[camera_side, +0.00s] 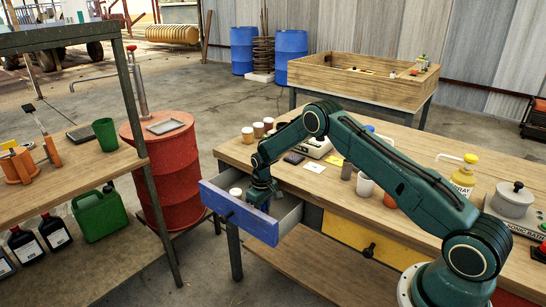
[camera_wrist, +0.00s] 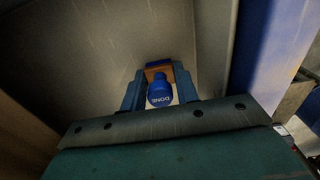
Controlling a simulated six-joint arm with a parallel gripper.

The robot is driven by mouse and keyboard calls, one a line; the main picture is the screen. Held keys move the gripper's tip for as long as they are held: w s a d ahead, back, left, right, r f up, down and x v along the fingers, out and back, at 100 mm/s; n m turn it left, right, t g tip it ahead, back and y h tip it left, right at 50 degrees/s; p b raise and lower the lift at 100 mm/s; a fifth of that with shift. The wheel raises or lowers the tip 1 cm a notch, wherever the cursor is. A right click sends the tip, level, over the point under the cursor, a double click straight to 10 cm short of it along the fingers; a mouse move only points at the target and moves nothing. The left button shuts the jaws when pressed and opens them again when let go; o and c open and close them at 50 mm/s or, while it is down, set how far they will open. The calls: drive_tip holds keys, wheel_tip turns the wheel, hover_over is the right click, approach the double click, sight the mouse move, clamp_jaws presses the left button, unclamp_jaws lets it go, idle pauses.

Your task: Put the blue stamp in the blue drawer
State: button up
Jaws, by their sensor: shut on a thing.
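The blue drawer (camera_side: 240,214) is pulled open at the left end of the workbench, with a blue front and grey inner walls. My gripper (camera_side: 262,192) reaches down into the open drawer. In the wrist view my gripper (camera_wrist: 160,82) is shut on the blue stamp (camera_wrist: 160,95), whose round blue knob reads "DONE". The stamp sits between the two fingers, with the drawer's grey inside around it. In the side view the stamp is mostly hidden by the gripper; I cannot tell whether it touches the drawer floor.
Several jars, a scale (camera_side: 312,147) and a white cup (camera_side: 365,184) stand on the bench top. A red barrel (camera_side: 172,175) stands to the left.

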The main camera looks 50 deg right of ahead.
drive_tip(key=shift+s+f, duration=0.4)
drive_tip(key=shift+f, duration=0.45)
drive_tip(key=o, duration=1.2)
drive_tip(key=shift+a, duration=0.1)
drive_tip(key=shift+r, duration=0.15)
drive_tip(key=shift+o, duration=0.2)
drive_tip(key=shift+w+r, duration=0.1)
drive_tip(key=shift+r, duration=0.4)
drive_tip(key=shift+o, duration=0.9)
drive_tip(key=shift+r, duration=0.2)
drive_tip(key=shift+w+r, duration=0.15)
drive_tip(key=shift+r, duration=3.15)
